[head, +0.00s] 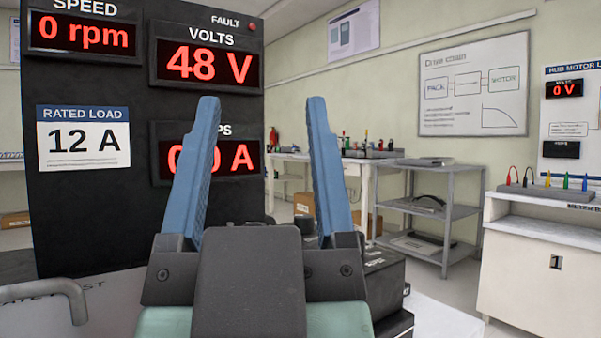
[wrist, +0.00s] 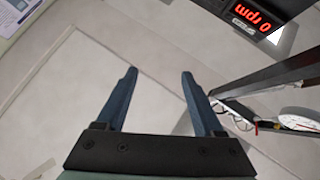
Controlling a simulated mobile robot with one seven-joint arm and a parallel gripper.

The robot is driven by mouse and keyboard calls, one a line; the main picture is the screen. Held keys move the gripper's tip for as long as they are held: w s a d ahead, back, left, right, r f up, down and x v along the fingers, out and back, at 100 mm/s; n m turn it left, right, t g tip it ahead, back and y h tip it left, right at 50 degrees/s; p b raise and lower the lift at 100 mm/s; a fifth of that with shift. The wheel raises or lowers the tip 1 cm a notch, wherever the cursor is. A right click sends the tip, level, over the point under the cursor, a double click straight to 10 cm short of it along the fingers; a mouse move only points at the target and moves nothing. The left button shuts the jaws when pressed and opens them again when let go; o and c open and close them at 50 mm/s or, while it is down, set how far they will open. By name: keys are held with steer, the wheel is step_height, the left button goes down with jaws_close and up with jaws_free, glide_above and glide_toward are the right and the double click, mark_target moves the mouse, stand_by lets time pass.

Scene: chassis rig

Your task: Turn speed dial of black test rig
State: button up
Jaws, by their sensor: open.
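The black test rig panel (head: 75,220) stands at the left in the head view. Its speed display (head: 80,35) reads 0 rpm, volts 48 V, and the amps display is partly hidden behind a finger. The speed display also shows tilted at the top right of the wrist view (wrist: 252,16). My gripper (head: 262,105) is open, with two blue fingers apart and nothing between them. In the wrist view my gripper (wrist: 159,75) is over bare floor. I cannot make out the speed dial for certain; a small dark round part (head: 305,224) shows partly behind my gripper.
A black box (head: 385,268) lies right behind my gripper. A bent grey handle (head: 45,290) is at the lower left. A grey shelf cart (head: 445,215) and a white cabinet (head: 540,265) stand at the right. Wires and a round gauge (wrist: 300,122) show at the wrist view's right.

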step_height(320, 180, up, 10)
steer(key=w+g+p, duration=0.1)
steer(key=w+p, duration=0.2)
steer(key=p, duration=0.7)
steer(key=w+d+f+n+g+y+p, duration=0.2)
steer(key=w+d+f+g+p, duration=0.3)
steer(key=p, duration=0.3)
steer(key=s+d+f+g+p, duration=0.15)
steer(key=d+f+p, duration=0.3)
steer(key=f, duration=0.45)
steer(key=s+d+f+g+p, duration=0.1)
steer(key=d+f+g+p, duration=0.15)
steer(key=f+p, duration=0.45)
steer(key=shift+m, duration=0.3)
steer(key=w, duration=0.4)
steer(key=w+a, duration=0.1)
steer(key=w, duration=0.3)
steer(key=w+f, duration=0.1)
steer(key=w, duration=0.3)
steer(key=shift+w+a, duration=0.15)
steer(key=shift+a, duration=0.15)
steer(key=shift+f, duration=0.1)
jaws_close()
